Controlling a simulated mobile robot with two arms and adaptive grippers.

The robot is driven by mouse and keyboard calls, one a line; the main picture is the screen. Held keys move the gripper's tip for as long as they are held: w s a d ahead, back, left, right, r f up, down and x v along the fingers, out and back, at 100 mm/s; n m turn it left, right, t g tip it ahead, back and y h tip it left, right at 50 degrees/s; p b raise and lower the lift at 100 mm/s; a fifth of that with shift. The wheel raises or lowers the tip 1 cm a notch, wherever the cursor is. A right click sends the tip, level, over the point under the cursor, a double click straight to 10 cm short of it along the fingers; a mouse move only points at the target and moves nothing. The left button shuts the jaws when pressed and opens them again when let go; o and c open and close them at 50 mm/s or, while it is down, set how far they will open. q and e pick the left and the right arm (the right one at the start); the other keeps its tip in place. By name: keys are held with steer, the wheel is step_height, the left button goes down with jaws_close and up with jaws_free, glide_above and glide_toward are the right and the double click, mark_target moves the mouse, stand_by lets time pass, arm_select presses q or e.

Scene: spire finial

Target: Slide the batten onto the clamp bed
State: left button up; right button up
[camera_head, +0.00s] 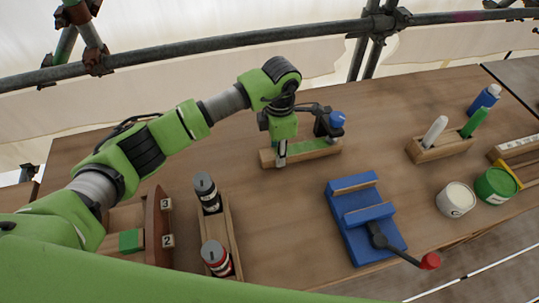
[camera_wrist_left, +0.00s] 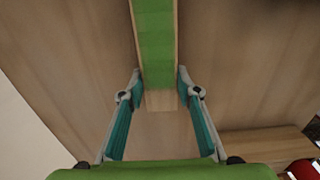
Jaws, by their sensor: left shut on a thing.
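The batten (camera_head: 315,149) is a long wooden bar with a green top strip, lying at the back middle of the table. In the left wrist view the batten (camera_wrist_left: 155,40) runs away from me between the fingers. My left gripper (camera_head: 282,153) is shut on it near its left end; the fingers (camera_wrist_left: 159,80) flank its near end. The blue clamp bed (camera_head: 352,218) stands in front and to the right, apart from the batten. It has raised cross bars and a dark lever (camera_head: 385,241) with a red knob (camera_head: 430,261). My right gripper is not in view.
A dark fitting with a blue knob (camera_head: 337,119) stands by the batten's right end. White (camera_head: 456,199) and green (camera_head: 496,185) tubs stand right of the clamp bed. Bare table lies between batten and bed.

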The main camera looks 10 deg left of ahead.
mark_target(308, 146)
arm_select(q)
steer(key=shift+w+d+f+b, duration=0.1)
steer(key=shift+w+d+b, duration=0.35)
steer(key=shift+d+b, duration=0.5)
steer(key=shift+w+d+b, duration=0.45)
steer(key=shift+d+b, duration=0.3)
steer(key=shift+d, duration=0.4)
steer(key=shift+w+d+f+b, duration=0.1)
steer(key=shift+w+d+b, duration=0.35)
steer(key=shift+d+b, duration=0.5)
steer(key=shift+w+d+r+b, duration=0.1)
steer(key=shift+w+d+b, duration=0.15)
steer(key=shift+d, duration=0.25)
steer(key=shift+w+d+r+b, duration=0.1)
steer(key=shift+d+b, duration=0.2)
steer(key=shift+d, duration=0.2)
steer(key=o, duration=1.4)
step_height(308, 146, up, 12)
steer(key=shift+f, duration=0.1)
